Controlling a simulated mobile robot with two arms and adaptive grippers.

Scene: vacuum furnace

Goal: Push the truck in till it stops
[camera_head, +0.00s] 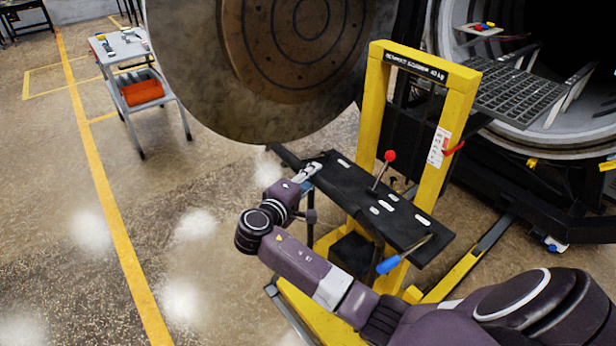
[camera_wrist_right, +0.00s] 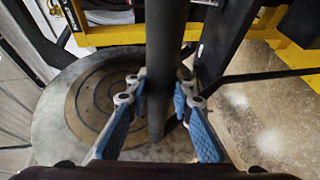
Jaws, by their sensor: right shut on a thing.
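The truck is a yellow upright lift frame (camera_head: 455,103) with a label across its top bar. It stands in front of the round furnace opening (camera_head: 560,60) at the right. A dark grid rack (camera_head: 510,97) sits on its far side and reaches toward the opening. My right gripper (camera_head: 308,174) is at the left end of the truck's black panel. In the right wrist view, my right gripper (camera_wrist_right: 157,100) has blue-padded fingers shut on a dark round bar (camera_wrist_right: 166,40), the truck's handle. My left gripper is not in view.
The large round furnace door (camera_head: 215,80) hangs open left of the truck. A grey cart (camera_head: 125,48) with an orange bin stands far left.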

